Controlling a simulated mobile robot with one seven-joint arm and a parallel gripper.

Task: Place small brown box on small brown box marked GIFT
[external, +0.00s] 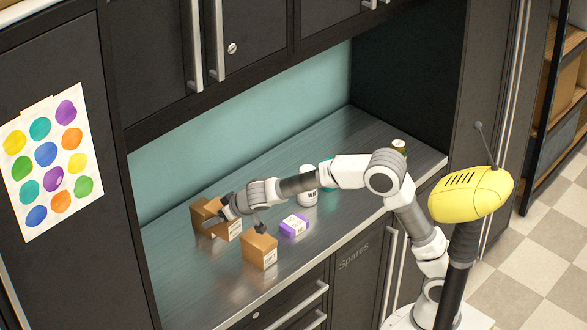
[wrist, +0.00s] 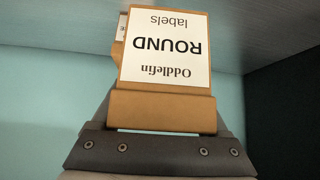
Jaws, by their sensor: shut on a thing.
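My gripper (external: 235,222) is shut on a small brown box (external: 234,231), at the left part of the metal counter. In the wrist view the box (wrist: 165,108) sits between the fingers; its white label reads "Oddlefin ROUND labels", upside down. Another brown box (external: 199,213) is right behind it, partly hidden by the gripper; a brown edge with a small label (wrist: 121,28) shows behind the held box in the wrist view. A third brown box (external: 259,251) stands nearer the counter's front, with a pale label too small to read. I cannot tell which box is marked GIFT.
A purple and white soap pack (external: 294,225) lies right of the front box. A white container (external: 308,190) and a dark can (external: 398,148) stand farther right. The counter (external: 190,275) is bare at front left. Cabinets (external: 255,45) hang above the back.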

